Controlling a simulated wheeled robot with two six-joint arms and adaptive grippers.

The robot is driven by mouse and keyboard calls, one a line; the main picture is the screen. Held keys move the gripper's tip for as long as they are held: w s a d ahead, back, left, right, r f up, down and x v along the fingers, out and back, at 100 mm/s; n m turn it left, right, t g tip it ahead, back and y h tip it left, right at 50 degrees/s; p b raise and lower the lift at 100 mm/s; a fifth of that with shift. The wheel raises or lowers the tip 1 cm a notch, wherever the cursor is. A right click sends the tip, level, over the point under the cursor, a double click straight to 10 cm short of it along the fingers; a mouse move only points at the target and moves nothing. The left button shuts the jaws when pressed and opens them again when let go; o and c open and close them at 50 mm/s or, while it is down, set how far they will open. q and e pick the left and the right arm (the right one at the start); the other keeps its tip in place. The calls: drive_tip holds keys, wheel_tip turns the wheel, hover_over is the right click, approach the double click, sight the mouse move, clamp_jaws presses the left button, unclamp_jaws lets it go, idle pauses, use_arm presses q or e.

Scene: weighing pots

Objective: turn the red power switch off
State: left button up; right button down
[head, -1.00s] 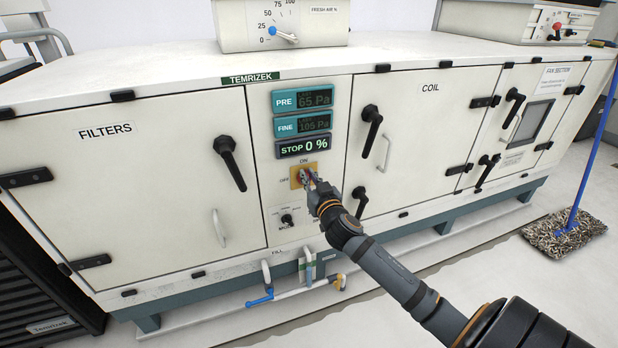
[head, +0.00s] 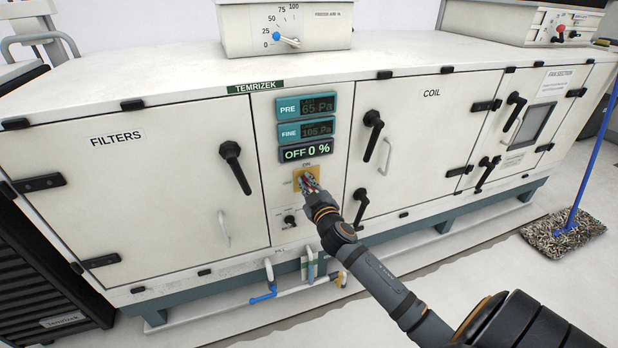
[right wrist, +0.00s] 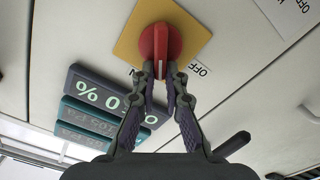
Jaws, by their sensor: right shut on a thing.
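The red power switch (right wrist: 158,42) sits on a yellow plate (right wrist: 190,32) in the right wrist view. Its long red handle stands out toward the camera between my right gripper's fingers. My right gripper (right wrist: 160,72) is shut on that handle. An OFF label shows just beside the plate, and the ON label is partly hidden by a finger. In the head view my right gripper (head: 306,182) covers most of the switch, and the yellow plate (head: 314,171) shows around it. The display (head: 306,150) above it reads OFF 0 %. My left gripper is not in view.
Two pressure displays, PRE (head: 307,106) and FINE (head: 306,129), sit above. A small black knob (head: 290,220) is below the switch. Black door handles (head: 235,168) stick out on both sides. Pipes with a blue valve (head: 264,297) run along the cabinet's foot.

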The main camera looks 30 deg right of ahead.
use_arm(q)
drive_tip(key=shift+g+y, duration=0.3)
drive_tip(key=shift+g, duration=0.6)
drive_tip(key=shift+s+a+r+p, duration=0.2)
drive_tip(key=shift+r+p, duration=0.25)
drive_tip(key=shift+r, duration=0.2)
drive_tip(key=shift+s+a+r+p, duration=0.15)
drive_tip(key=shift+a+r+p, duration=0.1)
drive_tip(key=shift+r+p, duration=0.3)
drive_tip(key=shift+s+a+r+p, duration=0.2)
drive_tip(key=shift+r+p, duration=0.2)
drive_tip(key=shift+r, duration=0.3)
use_arm(e)
drive_tip(key=shift+w+a+f+n, duration=0.1)
drive_tip(key=shift+a+f+n, duration=0.2)
drive_tip(key=shift+n, duration=1.55)
drive_tip(key=shift+a+f+n, duration=0.1)
drive_tip(key=shift+f+n, duration=0.35)
drive_tip(key=shift+n, duration=1.35)
drive_tip(key=shift+w+a+f+n, duration=0.15)
drive_tip(key=shift+f+n, duration=0.2)
drive_tip(key=shift+n, duration=1.5)
drive_tip(key=shift+s, duration=0.1)
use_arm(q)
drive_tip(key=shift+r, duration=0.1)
use_arm(e)
drive_tip(key=shift+f, duration=0.1)
